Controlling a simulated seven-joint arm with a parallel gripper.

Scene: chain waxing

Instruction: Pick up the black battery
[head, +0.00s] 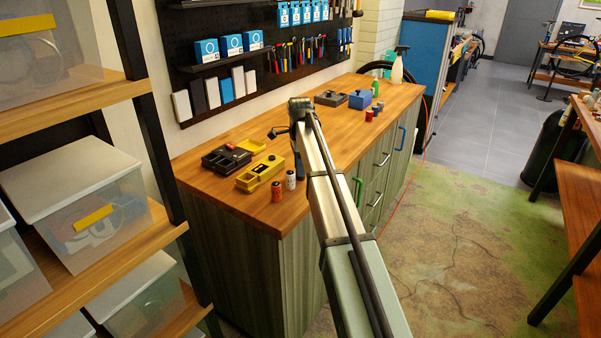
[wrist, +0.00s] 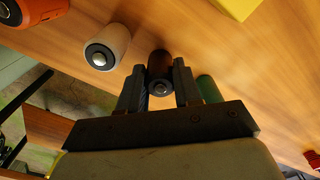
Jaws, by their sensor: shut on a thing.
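The black battery (wrist: 159,68) is a dark, brownish-black cylinder in the wrist view, with a silvery contact at its near end. My gripper (wrist: 160,83) is shut on it, one finger on each side. I cannot tell whether the battery is lifted off the wooden top. In the head view my own arm hides the battery and most of the gripper.
A white battery (wrist: 107,47) and an orange battery (wrist: 32,8) stand to the left of the gripper, and a green battery (wrist: 209,89) is close on its right. The yellow charger (head: 260,174) and black charger (head: 226,158) sit on the wooden counter (head: 230,199).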

